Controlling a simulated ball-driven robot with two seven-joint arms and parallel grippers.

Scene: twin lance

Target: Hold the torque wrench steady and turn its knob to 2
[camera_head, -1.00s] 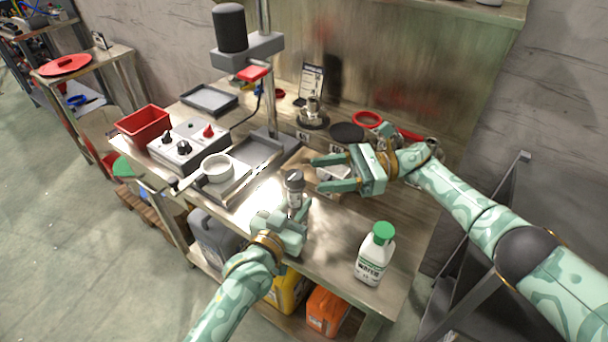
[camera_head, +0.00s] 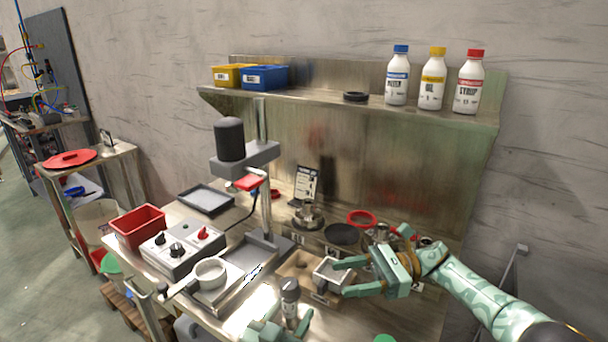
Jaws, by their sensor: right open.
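A grey upright cylinder with a dark knob-like cap (camera_head: 290,297), which I take for the torque wrench, stands at the bench's front edge. Any marks on its knob are too small to read. My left gripper (camera_head: 287,324) is at the bottom edge of the view, its fingers on either side of the cylinder's lower part; it looks shut on it, though much of it is cut off. My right gripper (camera_head: 342,278) is open, its fingers pointing left, to the right of the cap and apart from it. No wrench is between its fingers.
A small metal box (camera_head: 326,276) lies by my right fingertips. A white cup with a handle (camera_head: 210,272), a control box (camera_head: 183,248) and a red bin (camera_head: 138,227) are left. A post stand (camera_head: 266,205) rises behind. Bottles (camera_head: 431,82) stand on the shelf (camera_head: 320,99).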

